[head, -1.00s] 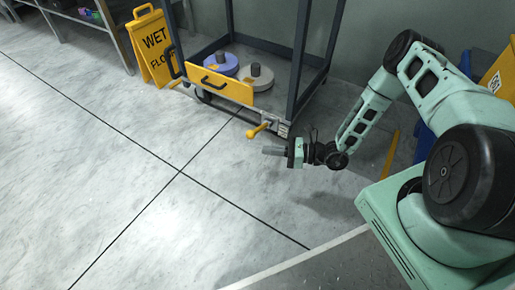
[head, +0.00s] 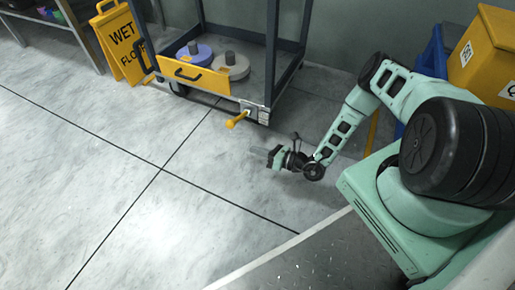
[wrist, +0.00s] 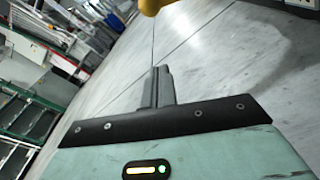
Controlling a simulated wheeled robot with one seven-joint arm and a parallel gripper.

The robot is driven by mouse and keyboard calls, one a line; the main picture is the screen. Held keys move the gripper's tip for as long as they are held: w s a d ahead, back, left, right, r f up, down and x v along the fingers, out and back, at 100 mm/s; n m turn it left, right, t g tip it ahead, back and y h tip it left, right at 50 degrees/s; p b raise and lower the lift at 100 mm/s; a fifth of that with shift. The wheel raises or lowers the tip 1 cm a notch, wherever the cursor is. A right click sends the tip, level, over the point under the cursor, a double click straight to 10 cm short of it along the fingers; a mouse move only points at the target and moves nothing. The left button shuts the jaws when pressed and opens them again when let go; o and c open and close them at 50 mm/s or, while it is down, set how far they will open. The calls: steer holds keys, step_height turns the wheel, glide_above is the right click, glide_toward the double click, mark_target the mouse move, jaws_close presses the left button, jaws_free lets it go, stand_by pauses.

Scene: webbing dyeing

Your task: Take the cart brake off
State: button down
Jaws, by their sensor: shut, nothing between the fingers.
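The cart (head: 270,60) has a dark upright frame and a yellow front panel with a black handle. Its brake lever (head: 237,120), a yellow bar with a rounded end, sticks out from a metal bracket at the lower right front corner. A yellow rounded piece, seemingly the lever's end (wrist: 155,5), is cut off at the top edge of the wrist view. My gripper (head: 258,153) is in front of and to the lower right of the lever, apart from it. Its fingers (wrist: 158,88) are closed together and empty.
Purple and cream spools (head: 194,53) sit on the cart's deck. A yellow wet-floor sign (head: 120,45) stands left of the cart, by a metal shelf (head: 70,28). Yellow and blue bins (head: 485,55) stand at the right. The floor in front is clear.

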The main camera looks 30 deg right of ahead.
mark_target(233, 126)
steer(key=w+a+r+b, duration=0.2)
steer(key=w+a, duration=0.1)
steer(key=w, duration=0.4)
steer(key=shift+w+a+r, duration=0.4)
steer(key=shift+w+d+r+m+p, duration=0.2)
steer(key=shift+r+m+p, duration=0.3)
steer(key=shift+r+p, duration=0.3)
steer(key=shift+w+d+r+m+p, duration=0.1)
steer(key=shift+d+r+m+p, duration=0.1)
steer(key=shift+r+m+p, duration=0.45)
steer(key=w+d+r+m+y+p, duration=0.1)
steer(key=w+d+r+m+p, duration=0.3)
steer(key=d+r+m, duration=0.4)
steer(key=shift+w+m, duration=0.35)
steer(key=shift+w, duration=0.5)
steer(key=shift+w+d, duration=0.1)
